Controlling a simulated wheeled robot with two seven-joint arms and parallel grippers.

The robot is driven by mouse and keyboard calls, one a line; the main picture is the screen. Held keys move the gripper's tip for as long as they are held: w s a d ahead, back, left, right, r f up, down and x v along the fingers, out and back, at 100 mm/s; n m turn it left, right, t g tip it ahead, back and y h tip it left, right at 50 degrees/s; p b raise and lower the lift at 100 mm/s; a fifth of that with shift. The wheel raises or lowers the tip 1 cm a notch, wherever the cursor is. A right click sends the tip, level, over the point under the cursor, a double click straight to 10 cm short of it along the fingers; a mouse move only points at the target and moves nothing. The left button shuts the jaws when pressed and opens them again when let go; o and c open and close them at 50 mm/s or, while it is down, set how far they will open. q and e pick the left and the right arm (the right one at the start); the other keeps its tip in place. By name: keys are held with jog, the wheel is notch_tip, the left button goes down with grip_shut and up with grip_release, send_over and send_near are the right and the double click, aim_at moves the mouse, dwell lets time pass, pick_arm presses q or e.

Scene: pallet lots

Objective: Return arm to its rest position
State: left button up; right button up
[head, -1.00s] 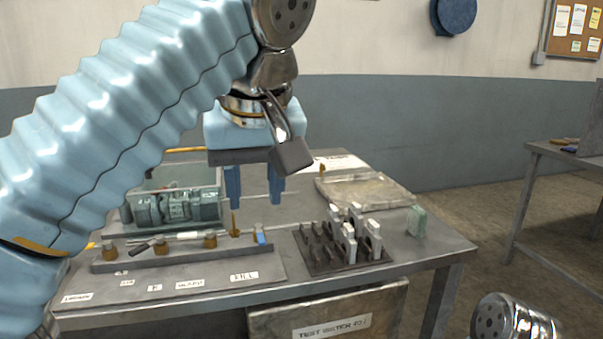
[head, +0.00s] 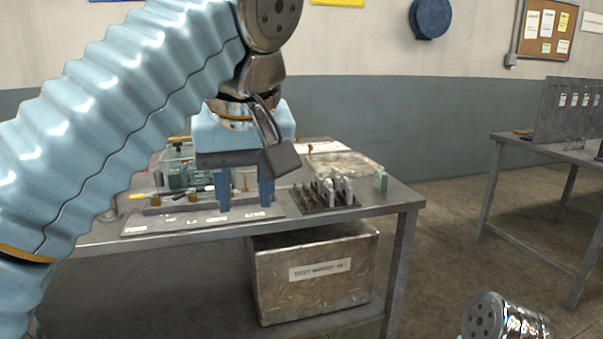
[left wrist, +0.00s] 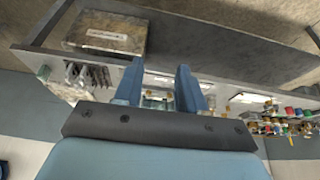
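My left arm comes in from the left of the head view, and its gripper (head: 245,196) points down in front of the workbench. The two blue fingers are apart with nothing between them. In the left wrist view the same open, empty gripper (left wrist: 159,85) shows, with the bench behind it. My right gripper is not seen; only a metal arm part shows at the bottom right of the head view.
The workbench (head: 160,238) carries a labelled strip, a dark rack (head: 322,197) with grey pieces, and a green machine part (head: 180,175) partly hidden by my arm. A metal crate (head: 315,275) sits on the lower shelf. A second table (head: 545,150) stands right, with open floor between.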

pick_arm(q)
jog(key=w+d+f+m+g, duration=0.1)
jog(key=w+d+f+m, duration=0.15)
jog(key=w+f, duration=0.5)
jog(key=w+d+f+m, duration=0.1)
jog(key=w+d+f, duration=0.25)
jog(key=f, duration=0.75)
jog(key=w+f+m+g+h, duration=0.1)
jog(key=w+f, duration=0.1)
jog(key=f, duration=0.9)
jog(key=w+f+m+g+h, duration=0.1)
jog(key=w+f+h, duration=0.1)
jog(key=f, duration=0.8)
jog(key=s+a+f+n+g+h, duration=0.15)
jog(key=s+f, duration=0.25)
jog(key=f, duration=0.6)
jog(key=s+a+f, duration=0.3)
jog(key=s+f, duration=0.1)
jog(key=f, duration=0.6)
jog(key=s+a+f+n, duration=0.1)
jog(key=s+a+f, duration=0.1)
jog(key=s+f, duration=0.3)
jog(key=s+a+f+n+h, duration=0.1)
jog(key=s+a+f, duration=0.2)
jog(key=s, duration=0.7)
notch_tip(320, 180, down, 3)
jog(key=shift+a+r+t, duration=0.2)
jog(key=shift+t, duration=0.15)
